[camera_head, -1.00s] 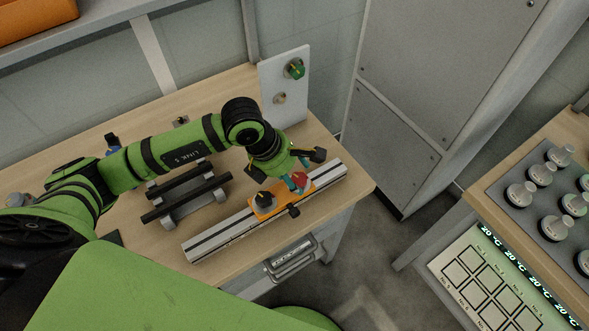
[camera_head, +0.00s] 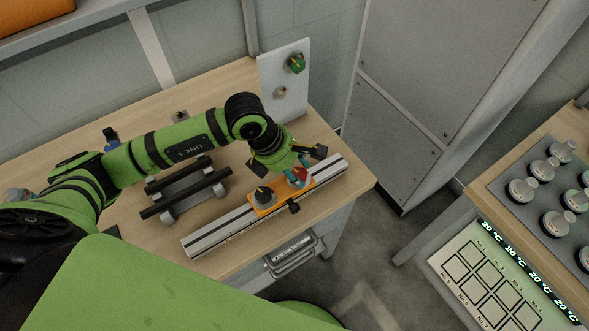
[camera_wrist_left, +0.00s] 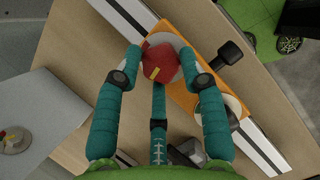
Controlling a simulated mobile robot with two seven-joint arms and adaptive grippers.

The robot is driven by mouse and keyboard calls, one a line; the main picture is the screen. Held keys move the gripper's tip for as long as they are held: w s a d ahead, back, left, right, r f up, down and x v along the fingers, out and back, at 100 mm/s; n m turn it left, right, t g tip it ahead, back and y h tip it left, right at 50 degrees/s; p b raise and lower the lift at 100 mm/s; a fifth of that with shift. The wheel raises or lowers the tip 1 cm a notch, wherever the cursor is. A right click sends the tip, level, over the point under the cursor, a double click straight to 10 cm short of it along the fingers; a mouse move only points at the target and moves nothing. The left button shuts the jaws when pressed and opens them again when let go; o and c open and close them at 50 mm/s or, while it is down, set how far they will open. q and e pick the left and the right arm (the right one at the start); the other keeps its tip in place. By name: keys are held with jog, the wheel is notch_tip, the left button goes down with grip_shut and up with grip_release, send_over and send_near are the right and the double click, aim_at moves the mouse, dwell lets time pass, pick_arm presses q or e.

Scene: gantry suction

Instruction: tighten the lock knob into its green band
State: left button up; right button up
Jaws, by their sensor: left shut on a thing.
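A red knob (camera_head: 303,175) with a yellow mark sits on a round grey dial on the orange carriage (camera_head: 281,201). I take it to be the lock knob; it also shows in the wrist view (camera_wrist_left: 162,64). My left gripper (camera_head: 294,177) is shut on it, with one teal finger on each side. The carriage sits on a silver rail (camera_head: 215,233). No green band is visible around the red knob; the fingers and knob hide part of its dial. My right gripper is not in view.
A black pointer knob (camera_head: 263,194) stands on the carriage beside the red knob, and a black side knob (camera_head: 293,207) sticks out in front. A white upright panel (camera_head: 285,85) with a green knob (camera_head: 297,63) stands behind. A black-barred rack (camera_head: 186,188) lies left.

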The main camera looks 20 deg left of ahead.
pick_arm(q)
jog(key=m+b, duration=0.2)
jog(key=b, duration=0.1)
jog(key=m+g+b, duration=0.1)
jog(key=m+b, duration=0.1)
jog(key=b, duration=0.1)
jog(key=shift+f+g, duration=0.3)
jog(key=shift+f, duration=0.1)
jog(key=shift+r+m+g+b, duration=0.2)
jog(key=shift+m+g+b, duration=0.2)
jog(key=shift+m+b, duration=0.6)
jog(key=o, duration=1.1)
jog(key=shift+w, duration=0.1)
jog(key=shift+r, duration=0.15)
jog(key=shift+w+a+r, duration=0.1)
jog(key=shift+r, duration=0.1)
jog(key=v, duration=1.1)
jog(key=shift+a, duration=0.3)
